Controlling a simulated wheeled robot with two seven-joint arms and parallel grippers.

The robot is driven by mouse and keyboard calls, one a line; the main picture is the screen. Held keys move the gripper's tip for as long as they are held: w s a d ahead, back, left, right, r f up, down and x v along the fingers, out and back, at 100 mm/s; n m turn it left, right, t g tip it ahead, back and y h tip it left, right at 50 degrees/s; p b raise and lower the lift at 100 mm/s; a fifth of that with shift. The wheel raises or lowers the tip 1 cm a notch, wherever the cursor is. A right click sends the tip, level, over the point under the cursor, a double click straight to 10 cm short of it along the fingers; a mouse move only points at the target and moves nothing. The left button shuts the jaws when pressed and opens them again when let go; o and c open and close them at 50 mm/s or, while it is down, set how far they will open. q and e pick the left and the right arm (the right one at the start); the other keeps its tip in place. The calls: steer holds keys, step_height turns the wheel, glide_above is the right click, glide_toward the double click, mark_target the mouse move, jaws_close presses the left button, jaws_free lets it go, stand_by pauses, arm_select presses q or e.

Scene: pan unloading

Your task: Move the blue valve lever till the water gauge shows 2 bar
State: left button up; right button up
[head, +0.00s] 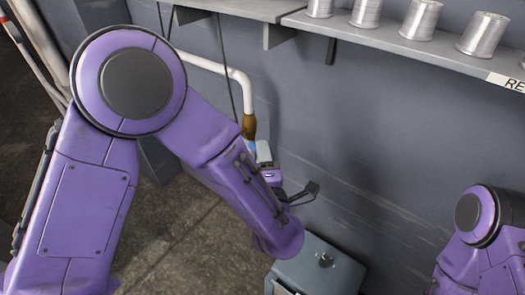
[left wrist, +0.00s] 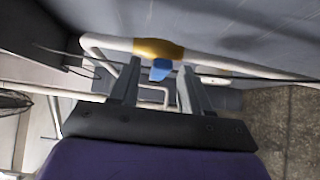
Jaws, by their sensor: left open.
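The blue valve lever (head: 250,146) shows as a small patch just below the brass valve body (head: 249,127), partly hidden by my left arm and hand. In the left wrist view the blue lever (left wrist: 160,69) hangs from the brass valve (left wrist: 158,48), between the lines of my fingers. My left gripper (head: 262,151) is open close to the lever. Its two grey fingers show apart in the left wrist view (left wrist: 160,82); I cannot tell whether they touch the lever. I cannot make out a water gauge. My right gripper is out of view.
A white pipe (head: 222,68) runs along the grey wall to the valve. A shelf (head: 395,57) with several metal spools is above right. A grey box (head: 318,270) stands below the wall at the bottom. Bare floor lies to the lower left.

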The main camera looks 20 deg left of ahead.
arm_select(q)
steer(key=shift+x, duration=1.3)
jaws_close()
